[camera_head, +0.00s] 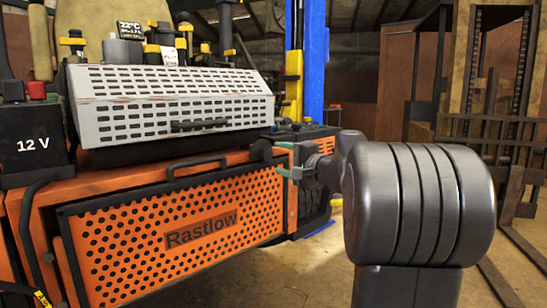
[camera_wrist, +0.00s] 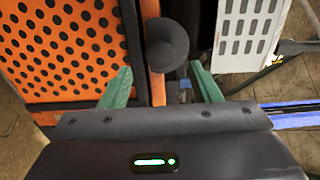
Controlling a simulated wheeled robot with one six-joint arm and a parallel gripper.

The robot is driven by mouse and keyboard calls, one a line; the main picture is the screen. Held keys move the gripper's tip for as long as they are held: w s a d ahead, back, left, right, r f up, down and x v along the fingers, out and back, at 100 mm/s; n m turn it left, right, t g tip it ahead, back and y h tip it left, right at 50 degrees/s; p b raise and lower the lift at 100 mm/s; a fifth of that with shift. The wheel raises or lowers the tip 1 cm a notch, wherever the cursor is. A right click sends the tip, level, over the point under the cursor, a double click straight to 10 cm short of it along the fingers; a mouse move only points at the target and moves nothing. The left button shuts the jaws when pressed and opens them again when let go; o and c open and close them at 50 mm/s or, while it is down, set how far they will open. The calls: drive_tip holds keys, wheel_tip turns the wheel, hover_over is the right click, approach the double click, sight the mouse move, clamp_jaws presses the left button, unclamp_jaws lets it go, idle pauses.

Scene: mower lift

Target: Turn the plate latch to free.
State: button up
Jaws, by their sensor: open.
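The orange perforated plate (camera_head: 165,238) marked "Rastlow" stands on the front of the mower, with a black handle on its top edge. A round black knob (camera_head: 261,150), which looks like the plate latch, sits at the plate's upper right corner. My gripper (camera_head: 290,172) is just to the right of the knob and a little lower. In the wrist view, the green fingers of my gripper (camera_wrist: 160,75) are spread apart and hold nothing. The knob (camera_wrist: 168,45) shows just past the fingertips, between their lines. I cannot tell whether a finger touches it.
A white slotted guard (camera_head: 170,105) sits above the plate; it also shows at the right in the wrist view (camera_wrist: 250,35). A black 12 V battery (camera_head: 33,140) stands at the left. A blue post (camera_head: 313,70) rises behind. Open floor (camera_head: 300,275) lies in front.

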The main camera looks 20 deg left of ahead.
sight(269, 155)
drive_tip(key=v, duration=0.8)
drive_tip(key=shift+s+d, duration=0.2)
drive_tip(key=shift+d, duration=0.15)
drive_tip(key=x, duration=1.4)
drive_tip(key=shift+d, duration=0.1)
